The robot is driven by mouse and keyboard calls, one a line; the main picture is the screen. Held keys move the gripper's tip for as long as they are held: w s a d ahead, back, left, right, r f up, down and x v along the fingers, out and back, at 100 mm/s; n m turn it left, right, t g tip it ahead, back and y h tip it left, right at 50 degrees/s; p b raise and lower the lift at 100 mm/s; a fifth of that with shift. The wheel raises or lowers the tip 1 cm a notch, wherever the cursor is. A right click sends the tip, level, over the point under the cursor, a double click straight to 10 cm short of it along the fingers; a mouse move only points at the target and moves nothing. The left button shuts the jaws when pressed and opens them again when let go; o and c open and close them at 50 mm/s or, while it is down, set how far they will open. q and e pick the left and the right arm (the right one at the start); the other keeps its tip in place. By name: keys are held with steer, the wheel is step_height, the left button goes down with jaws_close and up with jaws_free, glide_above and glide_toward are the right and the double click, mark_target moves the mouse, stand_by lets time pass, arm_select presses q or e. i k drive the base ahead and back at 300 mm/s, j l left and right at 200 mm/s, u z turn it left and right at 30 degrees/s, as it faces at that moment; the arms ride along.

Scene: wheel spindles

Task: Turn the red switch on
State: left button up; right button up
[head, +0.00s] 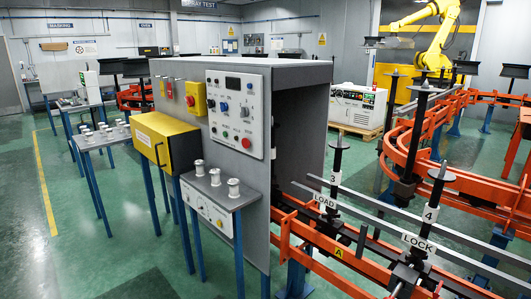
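A grey cabinet (285,66) stands in the middle of the head view. Its left side carries a yellow box with a red switch (190,101) on its face; the switch is too small to tell its position. A small yellow-and-red part (169,89) is mounted to its left. A white control panel (234,112) on the front face has a dark display, several knobs and a round red button (246,142). Neither of my grippers is in view, so nothing shows at the switch.
A yellow box (165,142) juts out below the switch. A small table (222,192) with white spools stands in front of the cabinet. Orange rails (330,275) with black spindles fill the right side. Green floor (95,225) at the left front is clear.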

mark_target(190, 100)
steer(key=i+j+u, duration=0.35)
steer(key=i, duration=0.2)
steer(key=i+j+u, duration=0.4)
steer(key=i, duration=0.2)
steer(key=i+u, duration=0.35)
steer(key=i, duration=0.25)
steer(key=i+z, duration=0.2)
steer(key=i, duration=0.35)
steer(key=i+j+z, duration=0.15)
steer(key=i, duration=0.4)
steer(key=i+j+z, duration=0.2)
steer(key=i, duration=0.35)
